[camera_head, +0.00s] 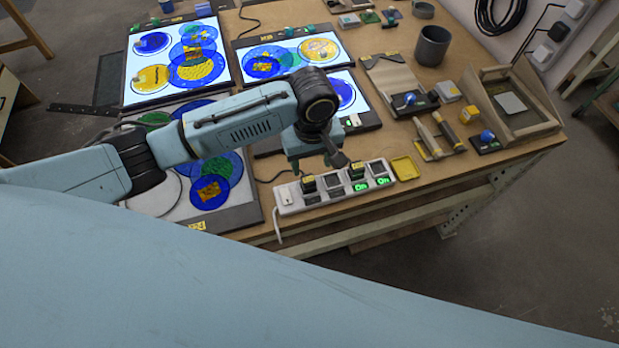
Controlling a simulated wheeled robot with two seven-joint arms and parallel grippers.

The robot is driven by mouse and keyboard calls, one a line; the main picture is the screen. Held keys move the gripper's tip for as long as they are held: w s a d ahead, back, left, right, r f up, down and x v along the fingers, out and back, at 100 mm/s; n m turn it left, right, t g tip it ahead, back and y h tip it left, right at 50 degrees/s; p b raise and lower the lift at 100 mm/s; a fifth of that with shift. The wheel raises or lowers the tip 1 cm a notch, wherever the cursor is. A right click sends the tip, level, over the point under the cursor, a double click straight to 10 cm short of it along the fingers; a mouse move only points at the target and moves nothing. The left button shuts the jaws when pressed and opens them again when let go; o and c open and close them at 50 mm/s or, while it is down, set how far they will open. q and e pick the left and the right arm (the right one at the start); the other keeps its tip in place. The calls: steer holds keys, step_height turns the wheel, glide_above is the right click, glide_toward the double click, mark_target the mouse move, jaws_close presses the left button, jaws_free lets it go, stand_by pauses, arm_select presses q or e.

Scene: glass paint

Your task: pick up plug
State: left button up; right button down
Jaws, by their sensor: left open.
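A white power strip (290,200) lies along the front edge of the wooden table, tilted up to the right in the picture. My left gripper (318,161) is open, pointing down just above and behind the strip's left half. Nothing shows between its fingers, though the arm partly hides this area. I cannot tell if it touches a plug. My right gripper is out of view.
Lit panels with blue and yellow glass discs (178,60) fill the table's left and back. A yellow tray (405,168) lies right of the strip. Brushes (437,138), a grey mug (432,46) and a wooden tray (545,122) stand further right. The table's front edge is close.

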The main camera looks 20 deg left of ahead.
mark_target(308, 179)
arm_select(q)
step_height(308, 179, down, 3)
steer(key=shift+r, duration=0.2)
steer(key=shift+a+f, duration=0.25)
steer(key=shift+f, duration=0.75)
step_height(308, 179, down, 3)
steer(key=shift+a+r, duration=0.15)
steer(key=shift+r, duration=0.05)
steer(key=shift+f, duration=0.55)
steer(key=c, duration=1.1)
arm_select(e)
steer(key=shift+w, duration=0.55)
